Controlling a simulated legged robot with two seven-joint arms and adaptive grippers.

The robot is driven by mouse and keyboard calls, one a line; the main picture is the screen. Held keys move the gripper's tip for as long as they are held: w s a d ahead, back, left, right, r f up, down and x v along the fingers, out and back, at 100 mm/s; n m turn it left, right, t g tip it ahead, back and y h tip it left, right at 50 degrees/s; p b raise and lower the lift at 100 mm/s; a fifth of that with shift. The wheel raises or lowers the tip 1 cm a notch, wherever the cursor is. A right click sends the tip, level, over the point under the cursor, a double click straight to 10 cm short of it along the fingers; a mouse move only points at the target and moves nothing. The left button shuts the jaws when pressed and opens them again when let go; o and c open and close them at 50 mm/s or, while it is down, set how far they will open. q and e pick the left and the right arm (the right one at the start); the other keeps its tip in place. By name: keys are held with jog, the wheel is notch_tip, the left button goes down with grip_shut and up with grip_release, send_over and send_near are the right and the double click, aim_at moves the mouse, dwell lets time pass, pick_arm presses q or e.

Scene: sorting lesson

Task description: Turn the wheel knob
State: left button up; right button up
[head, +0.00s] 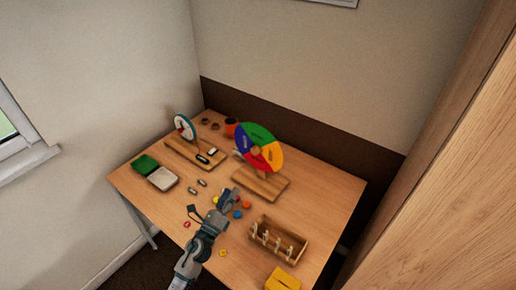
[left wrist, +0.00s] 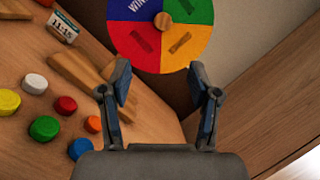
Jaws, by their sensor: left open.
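The wheel (head: 265,138) stands upright on a wooden base (head: 270,187), with blue, green, yellow and red sectors. In the left wrist view the wheel (left wrist: 185,48) fills the top middle, partly cut off, with lettering on its blue sector. Its round wooden knob (left wrist: 163,20) sits at the hub; the knob (head: 256,150) is small in the head view. My left gripper (head: 213,201) is open and empty, in front of the wheel and apart from it. In the left wrist view its fingers (left wrist: 158,70) are spread below the knob. My right gripper is not in view.
Coloured discs (left wrist: 66,105) lie near my left gripper. A wooden pegged box (head: 278,240) and yellow block (head: 283,279) are to its right. A clock on a board (head: 185,128), an orange pot (head: 231,127) and green and white trays (head: 162,179) stand further left.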

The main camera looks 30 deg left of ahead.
pick_arm(q)
send_near(254, 153)
jog(key=x, duration=0.8)
jog(key=shift+a+p, duration=0.2)
jog(key=shift+p, duration=0.15)
jog(key=shift+w, duration=0.35)
jog(key=shift+d+r, duration=0.1)
jog(key=shift+r, duration=0.05)
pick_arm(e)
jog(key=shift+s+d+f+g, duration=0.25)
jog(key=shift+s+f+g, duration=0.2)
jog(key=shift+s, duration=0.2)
pick_arm(q)
jog(key=shift+c, duration=0.2)
jog(key=c, duration=1.1)
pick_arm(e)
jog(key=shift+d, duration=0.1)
